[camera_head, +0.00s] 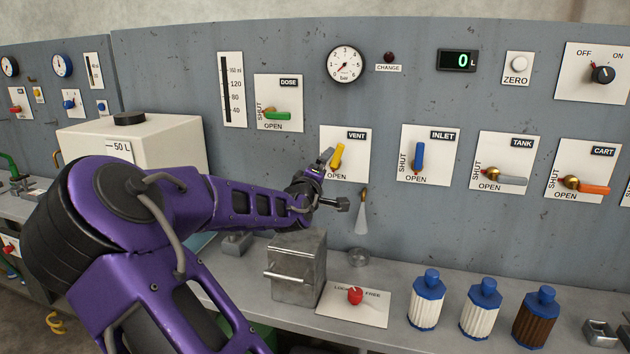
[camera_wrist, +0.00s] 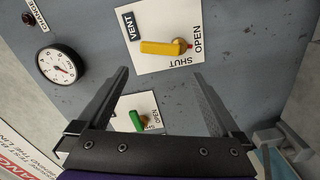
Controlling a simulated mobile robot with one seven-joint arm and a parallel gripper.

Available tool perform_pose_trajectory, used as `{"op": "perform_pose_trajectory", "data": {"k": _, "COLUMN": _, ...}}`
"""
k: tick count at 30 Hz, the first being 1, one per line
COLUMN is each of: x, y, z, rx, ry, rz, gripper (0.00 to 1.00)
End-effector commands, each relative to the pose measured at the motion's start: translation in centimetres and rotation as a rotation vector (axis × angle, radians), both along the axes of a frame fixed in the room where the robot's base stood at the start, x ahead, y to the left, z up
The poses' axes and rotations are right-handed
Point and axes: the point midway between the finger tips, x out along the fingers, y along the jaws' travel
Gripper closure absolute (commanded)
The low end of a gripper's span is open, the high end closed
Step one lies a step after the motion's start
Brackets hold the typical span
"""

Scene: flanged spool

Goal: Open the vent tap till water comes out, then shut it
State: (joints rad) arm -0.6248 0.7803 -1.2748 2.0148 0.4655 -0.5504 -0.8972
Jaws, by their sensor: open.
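The vent tap has a yellow lever (camera_head: 337,156) on a white plate marked SHUT and OPEN. The lever stands nearly upright, alongside the SHUT word, and also shows in the wrist view (camera_wrist: 160,47). My gripper (camera_head: 335,180) is in front of the vent plate. In the wrist view its open, empty fingers (camera_wrist: 162,76) point at the panel, with the lever beyond the tips and apart from them. A brass outlet (camera_head: 364,194) sits right of and below the vent plate. A pale, translucent cone (camera_head: 361,219) hangs below it; whether it is water or air I cannot tell.
A clear cup (camera_head: 358,257) stands on the bench under the outlet. A metal box (camera_head: 298,270) and a red knob (camera_head: 355,295) stand nearby. The inlet lever (camera_head: 418,157) is right of the vent, the green dose lever (camera_head: 278,114) upper left. The counter (camera_head: 458,60) reads 0.

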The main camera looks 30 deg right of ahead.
Motion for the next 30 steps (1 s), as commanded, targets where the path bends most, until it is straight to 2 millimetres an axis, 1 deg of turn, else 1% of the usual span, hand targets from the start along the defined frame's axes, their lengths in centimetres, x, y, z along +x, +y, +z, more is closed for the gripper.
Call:
{"op": "perform_pose_trajectory", "data": {"k": 1, "x": -0.6, "y": 0.9, "z": 0.0, "rx": 0.002, "ry": 0.001, "rz": 0.003, "gripper": 0.00}}
{"op": "perform_pose_trajectory", "data": {"k": 4, "x": -1.8, "y": 2.3, "z": 0.1, "rx": 0.001, "ry": 0.000, "rz": 0.003, "gripper": 0.00}}
{"op": "perform_pose_trajectory", "data": {"k": 9, "x": -3.5, "y": 4.2, "z": 0.1, "rx": 0.001, "ry": 0.002, "rz": 0.002, "gripper": 0.00}}
{"op": "perform_pose_trajectory", "data": {"k": 12, "x": -4.1, "y": 4.9, "z": 0.0, "rx": 0.000, "ry": 0.001, "rz": 0.000, "gripper": 0.00}}
{"op": "perform_pose_trajectory", "data": {"k": 18, "x": -4.8, "y": 5.5, "z": 0.0, "rx": 0.000, "ry": 0.001, "rz": -0.001, "gripper": 0.00}}
{"op": "perform_pose_trajectory", "data": {"k": 30, "x": -4.8, "y": 5.6, "z": 0.0, "rx": 0.000, "ry": 0.000, "rz": -0.001, "gripper": 0.00}}
